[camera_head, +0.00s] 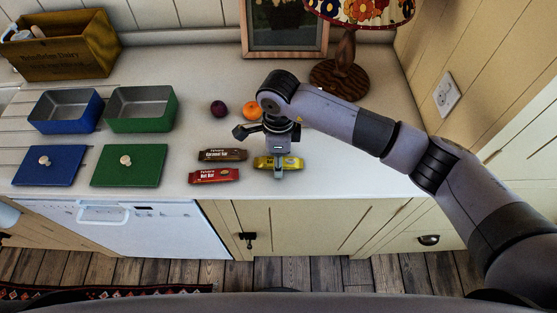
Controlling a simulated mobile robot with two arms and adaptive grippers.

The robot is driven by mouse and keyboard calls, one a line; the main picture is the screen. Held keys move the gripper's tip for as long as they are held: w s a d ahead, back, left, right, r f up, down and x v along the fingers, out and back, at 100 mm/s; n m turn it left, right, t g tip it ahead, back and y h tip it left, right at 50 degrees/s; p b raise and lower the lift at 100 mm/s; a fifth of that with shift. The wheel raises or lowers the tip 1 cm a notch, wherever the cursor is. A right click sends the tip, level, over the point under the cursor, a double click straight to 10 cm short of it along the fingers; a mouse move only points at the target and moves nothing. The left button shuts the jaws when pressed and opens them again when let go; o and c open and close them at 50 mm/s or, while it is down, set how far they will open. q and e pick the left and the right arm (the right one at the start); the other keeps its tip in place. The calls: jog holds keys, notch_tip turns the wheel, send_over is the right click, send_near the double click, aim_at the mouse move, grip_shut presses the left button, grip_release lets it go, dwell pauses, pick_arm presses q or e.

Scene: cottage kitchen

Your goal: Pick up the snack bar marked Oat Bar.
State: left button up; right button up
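Three snack bars lie near the front of the white counter. The yellow bar (294,162) is on the right, and my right gripper (280,170) covers its middle, so its label cannot be read. The gripper points down at this bar, with a finger over its front side. Whether the fingers grip the bar cannot be told. The brown bar (222,155), which seems to read Caramel Bar, lies to the left. The red bar (214,176), which seems to read Nut Bar, lies in front of the brown one. My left gripper is not in view.
A plum (218,108) and an orange (252,110) sit behind the bars. An open blue tin (66,126) and green tin (142,124) stand left, behind their blue lid (50,176) and green lid (128,176). A lamp base (339,80) stands at the back.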

grip_shut()
dwell(0.4)
jog(key=shift+r, duration=0.1)
